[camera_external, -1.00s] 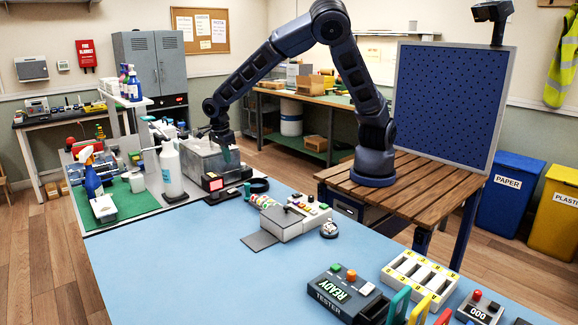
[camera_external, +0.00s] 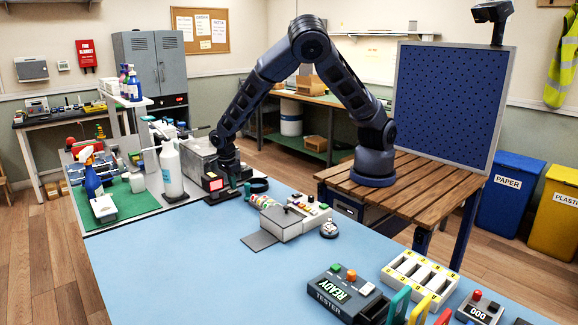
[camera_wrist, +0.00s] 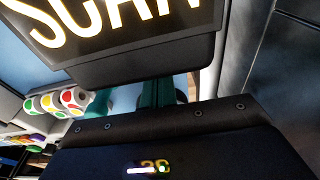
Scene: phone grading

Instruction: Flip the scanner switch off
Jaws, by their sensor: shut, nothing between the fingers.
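The scanner (camera_external: 211,184) is a small dark box with a red-lit face, on the blue table near its far left edge. In the wrist view a dark panel with bright SCAN letters (camera_wrist: 125,22) fills the top, seen very close. My gripper (camera_external: 234,187) points down just right of the scanner, low over its dark base. It is shut with nothing held. Green finger parts show partly in the wrist view, between the panel and a dark body in front. I cannot make out the switch or whether the fingers touch it.
The table's front left is clear.

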